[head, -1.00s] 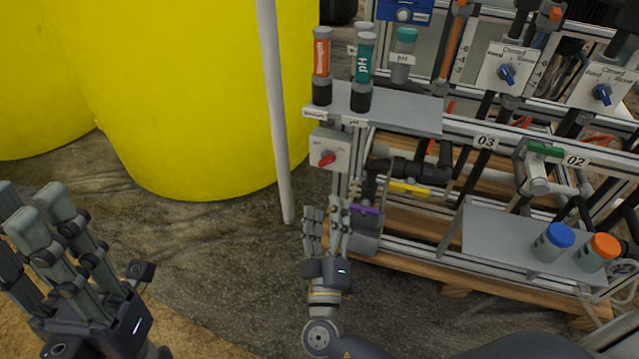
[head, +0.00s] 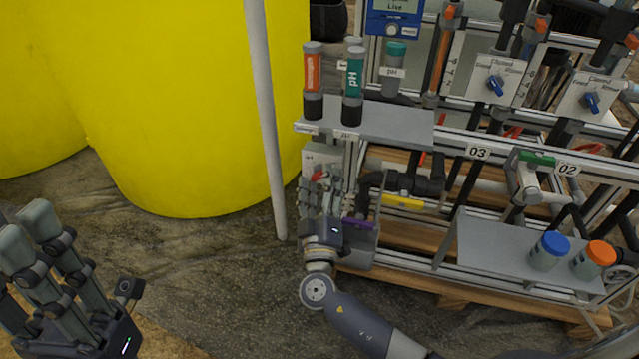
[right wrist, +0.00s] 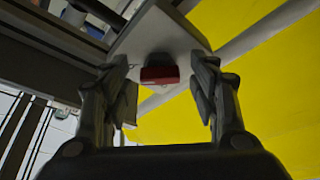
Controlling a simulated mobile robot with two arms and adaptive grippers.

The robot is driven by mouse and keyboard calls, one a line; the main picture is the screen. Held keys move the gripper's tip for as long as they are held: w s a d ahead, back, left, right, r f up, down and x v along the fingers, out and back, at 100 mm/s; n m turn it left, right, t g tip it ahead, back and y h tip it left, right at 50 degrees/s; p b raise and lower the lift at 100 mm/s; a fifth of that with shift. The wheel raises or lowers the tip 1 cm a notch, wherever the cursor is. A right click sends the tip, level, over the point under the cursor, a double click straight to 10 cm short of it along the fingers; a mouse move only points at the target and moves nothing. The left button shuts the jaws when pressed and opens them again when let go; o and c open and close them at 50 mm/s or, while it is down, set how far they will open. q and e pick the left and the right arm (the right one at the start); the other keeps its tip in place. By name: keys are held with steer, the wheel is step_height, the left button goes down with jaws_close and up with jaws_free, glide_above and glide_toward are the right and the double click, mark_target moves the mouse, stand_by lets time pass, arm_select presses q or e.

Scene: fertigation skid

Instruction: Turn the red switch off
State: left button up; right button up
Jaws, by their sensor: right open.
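The red switch (head: 318,176) is a small knob on a light grey box fixed to the skid's left post, below the shelf. In the right wrist view the red knob (right wrist: 159,75) is seen from below on its grey plate (right wrist: 160,35), between my fingers and beyond their tips. My right gripper (head: 325,185) is open and empty just in front of the box, its fingers partly covering it. It also shows in the right wrist view (right wrist: 165,88). The knob's exact setting is not clear. My left gripper (head: 45,235) is at the lower left with its fingers apart, holding nothing visible.
A shelf (head: 410,124) with orange and green pH tubes sits just above the switch box. A white pole (head: 266,120) and a yellow tank (head: 180,110) stand to the left. A purple-handled valve (head: 358,224) is close to the right gripper's right side.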

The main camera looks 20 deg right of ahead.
steer(key=c, duration=1.1)
steer(key=shift+o, duration=0.2)
